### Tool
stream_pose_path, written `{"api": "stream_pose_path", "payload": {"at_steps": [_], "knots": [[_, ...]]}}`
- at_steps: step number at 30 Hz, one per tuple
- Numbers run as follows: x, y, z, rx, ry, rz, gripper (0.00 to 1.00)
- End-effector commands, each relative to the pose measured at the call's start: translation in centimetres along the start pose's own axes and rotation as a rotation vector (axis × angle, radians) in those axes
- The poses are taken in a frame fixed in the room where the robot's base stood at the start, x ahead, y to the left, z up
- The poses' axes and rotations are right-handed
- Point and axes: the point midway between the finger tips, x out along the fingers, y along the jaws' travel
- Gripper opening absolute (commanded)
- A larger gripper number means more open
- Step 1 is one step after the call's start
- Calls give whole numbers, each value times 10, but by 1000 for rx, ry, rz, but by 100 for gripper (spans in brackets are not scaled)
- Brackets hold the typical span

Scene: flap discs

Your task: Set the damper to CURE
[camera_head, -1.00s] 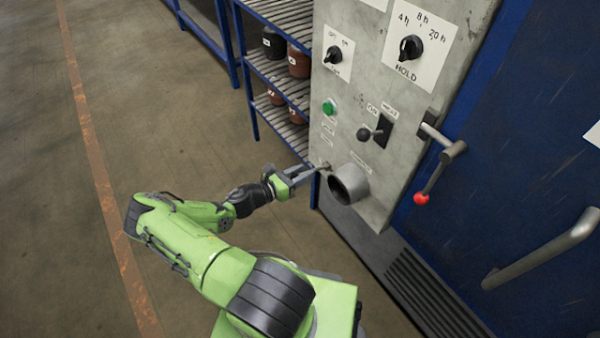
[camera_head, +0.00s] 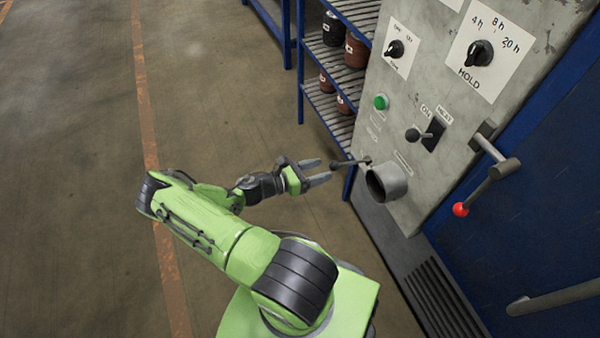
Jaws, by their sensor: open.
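The damper lever (camera_head: 348,163), a thin dark handle, sticks out to the left from the lower left of the grey control panel (camera_head: 408,138), just above a round grey duct stub (camera_head: 392,184). Small labels are on the panel near it, too small to read surely, so I cannot tell its setting. My gripper (camera_head: 326,170) is open and empty, its two fingers pointing right toward the lever's free end. A small gap appears between the fingertips and the lever, though depth is hard to judge.
A blue shelf (camera_head: 330,98) with jars stands behind. Floor to the left is clear.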

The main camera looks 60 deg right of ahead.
Motion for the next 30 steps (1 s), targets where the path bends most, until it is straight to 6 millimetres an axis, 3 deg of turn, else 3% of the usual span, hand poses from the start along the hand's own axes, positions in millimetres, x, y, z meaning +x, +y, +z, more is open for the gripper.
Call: {"api": "stream_pose_path", "payload": {"at_steps": [3, 9, 30], "knots": [[-35, 1, 1, 0, 1, 6, 58], [-72, 0, 0, 0, -1, 2, 58], [-78, 0, 0, -1, 0, -1, 58]]}}
